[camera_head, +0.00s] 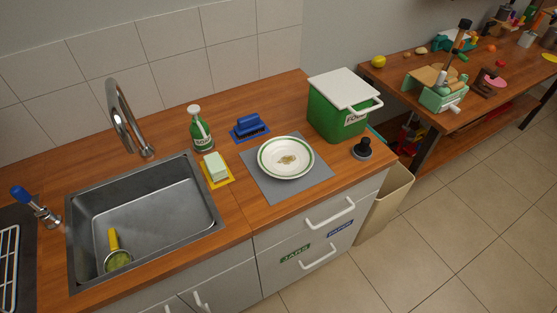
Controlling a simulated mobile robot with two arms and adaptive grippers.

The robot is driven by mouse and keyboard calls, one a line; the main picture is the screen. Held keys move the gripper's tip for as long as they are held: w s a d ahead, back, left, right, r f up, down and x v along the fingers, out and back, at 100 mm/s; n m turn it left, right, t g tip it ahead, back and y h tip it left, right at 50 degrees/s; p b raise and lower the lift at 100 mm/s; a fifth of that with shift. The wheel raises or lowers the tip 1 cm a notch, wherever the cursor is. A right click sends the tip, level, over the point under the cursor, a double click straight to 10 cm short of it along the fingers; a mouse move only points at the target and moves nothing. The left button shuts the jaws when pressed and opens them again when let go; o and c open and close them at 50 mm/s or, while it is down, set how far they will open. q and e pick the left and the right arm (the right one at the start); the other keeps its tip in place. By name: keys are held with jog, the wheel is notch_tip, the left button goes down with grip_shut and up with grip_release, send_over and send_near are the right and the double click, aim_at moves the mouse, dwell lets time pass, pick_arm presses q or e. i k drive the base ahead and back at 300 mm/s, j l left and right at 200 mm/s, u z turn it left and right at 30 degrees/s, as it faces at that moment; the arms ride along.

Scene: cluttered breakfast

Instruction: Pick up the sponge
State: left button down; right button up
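A pale green block that looks like the sponge (215,166) stands on a small yellow mat (232,181) on the wooden counter. It is just right of the sink (150,213) and in front of the green soap bottle (200,132). Nothing touches it from above. Neither of my grippers shows in the head view.
A blue brush (249,124) sits on a blue mat behind. A white plate (265,161) with food scraps lies on a grey mat (286,194). A green food bin (330,116) and a black-knobbed object (362,149) stand right. A metal faucet (119,105) arches over the sink.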

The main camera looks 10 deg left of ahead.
aim_at(217, 168)
jog(key=i+l+u, duration=0.1)
jog(key=u, duration=0.65)
